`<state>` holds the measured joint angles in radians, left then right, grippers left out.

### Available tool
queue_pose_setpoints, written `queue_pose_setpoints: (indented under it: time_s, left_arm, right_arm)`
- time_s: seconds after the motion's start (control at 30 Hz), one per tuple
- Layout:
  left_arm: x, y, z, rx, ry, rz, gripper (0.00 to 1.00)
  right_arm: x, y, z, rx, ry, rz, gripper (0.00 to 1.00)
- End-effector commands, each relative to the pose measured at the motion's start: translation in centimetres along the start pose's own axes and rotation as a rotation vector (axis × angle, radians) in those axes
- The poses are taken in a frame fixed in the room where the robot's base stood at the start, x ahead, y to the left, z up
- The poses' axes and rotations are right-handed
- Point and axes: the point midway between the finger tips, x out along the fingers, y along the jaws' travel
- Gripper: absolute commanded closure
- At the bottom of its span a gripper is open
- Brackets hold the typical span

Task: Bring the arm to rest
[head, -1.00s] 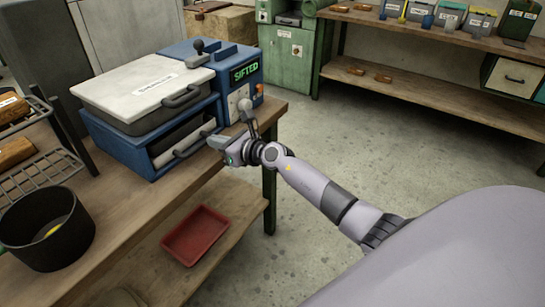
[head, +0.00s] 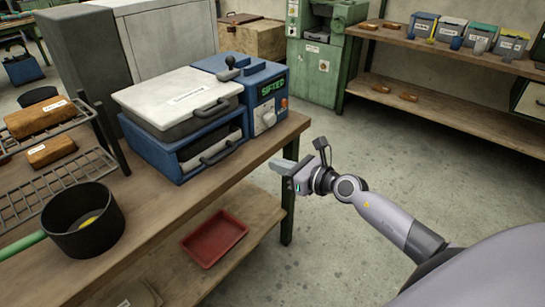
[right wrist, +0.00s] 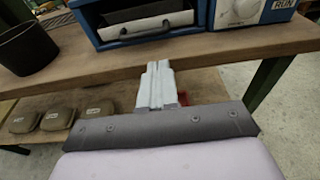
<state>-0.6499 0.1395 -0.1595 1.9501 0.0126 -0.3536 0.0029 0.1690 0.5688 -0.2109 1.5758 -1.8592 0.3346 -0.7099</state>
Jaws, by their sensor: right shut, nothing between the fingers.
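My right gripper (head: 283,166) is just off the front edge of the wooden workbench (head: 170,200), in front of the blue sifter (head: 200,115). Its fingers are together with nothing between them; they also show shut in the right wrist view (right wrist: 156,85). My right arm reaches in from the lower right in the head view. The sifter has a white lid, a lit "SIFTED" sign and an open front with a handle. My left gripper is not in view.
A black pot (head: 84,225) with something yellow inside stands at the bench's left, by a wire rack (head: 50,190) with labelled brown rolls. A red tray (head: 214,238) lies on the lower shelf. Several bins stand on the far bench (head: 450,55). The floor (head: 350,150) to the right is clear.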

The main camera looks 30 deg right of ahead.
Motion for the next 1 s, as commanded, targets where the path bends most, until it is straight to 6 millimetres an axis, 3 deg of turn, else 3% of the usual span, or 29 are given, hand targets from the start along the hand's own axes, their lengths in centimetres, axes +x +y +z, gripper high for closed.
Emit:
queue_pose_setpoints:
  time_s: [0.23, 0.37, 0.67, 1.0]
  left_arm:
    - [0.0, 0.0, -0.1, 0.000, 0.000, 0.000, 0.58]
    - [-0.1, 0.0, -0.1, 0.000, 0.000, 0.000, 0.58]
    - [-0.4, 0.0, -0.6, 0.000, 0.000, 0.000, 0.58]
    - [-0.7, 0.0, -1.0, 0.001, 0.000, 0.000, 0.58]
  right_arm:
    - [-0.3, 0.2, -0.1, 0.018, -0.004, 0.003, 1.00]
    - [-0.7, 1.8, -0.8, 0.175, -0.032, 0.020, 1.00]
    - [-4.2, 7.0, -4.4, 1.060, -0.147, 0.010, 1.00]
    - [-10.2, 11.1, -12.0, 2.146, -0.219, -0.222, 1.00]
